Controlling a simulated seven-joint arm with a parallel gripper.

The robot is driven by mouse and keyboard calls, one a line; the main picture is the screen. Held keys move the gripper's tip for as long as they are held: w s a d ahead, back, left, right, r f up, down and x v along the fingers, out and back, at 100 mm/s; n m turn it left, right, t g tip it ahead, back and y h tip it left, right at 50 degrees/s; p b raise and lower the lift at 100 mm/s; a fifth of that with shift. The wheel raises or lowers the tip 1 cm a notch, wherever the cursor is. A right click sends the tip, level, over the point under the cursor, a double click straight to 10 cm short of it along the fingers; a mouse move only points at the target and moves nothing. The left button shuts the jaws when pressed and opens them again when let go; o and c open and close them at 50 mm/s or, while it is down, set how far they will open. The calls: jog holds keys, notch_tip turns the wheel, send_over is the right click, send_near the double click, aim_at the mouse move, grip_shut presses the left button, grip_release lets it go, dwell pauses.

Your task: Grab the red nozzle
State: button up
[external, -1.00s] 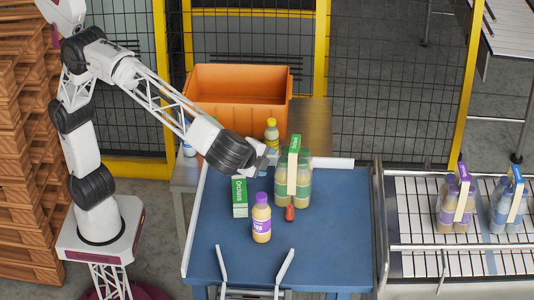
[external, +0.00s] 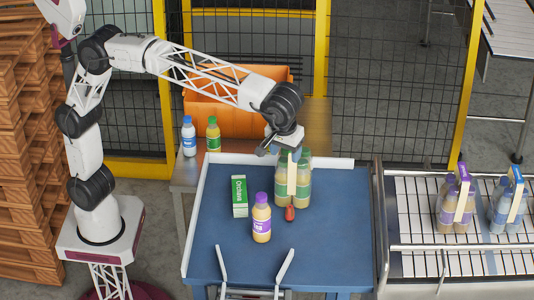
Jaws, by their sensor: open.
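The red nozzle (external: 289,213) lies on the blue table (external: 325,240), just in front of a bottle pack with green caps and a cream carrier (external: 292,178). My gripper (external: 265,150) is open above the back of the table, up and to the left of the pack's top. It is well apart from the nozzle. The fingers are small and partly dark in this view.
A bottle with a purple cap (external: 261,218) stands left of the nozzle, and a green and white carton (external: 239,196) stands farther left. An orange crate (external: 205,120) and two bottles are behind. A conveyor (external: 415,200) with bottle packs is at right. The table's front right is clear.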

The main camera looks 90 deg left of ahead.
jog(key=w+r+n+h, duration=0.1)
jog(key=w+n+h, duration=0.1)
jog(key=n, duration=0.2)
send_over(290, 207)
notch_tip(290, 207, down, 11)
jog(key=shift+r+g, duration=0.2)
jog(key=shift+g, duration=0.1)
jog(key=shift+s+a, duration=0.1)
jog(key=shift+f, duration=3.4)
jog(key=shift+f, duration=0.1)
jog(key=shift+f, duration=2.5)
jog(key=shift+c, duration=0.2)
jog(key=c, duration=1)
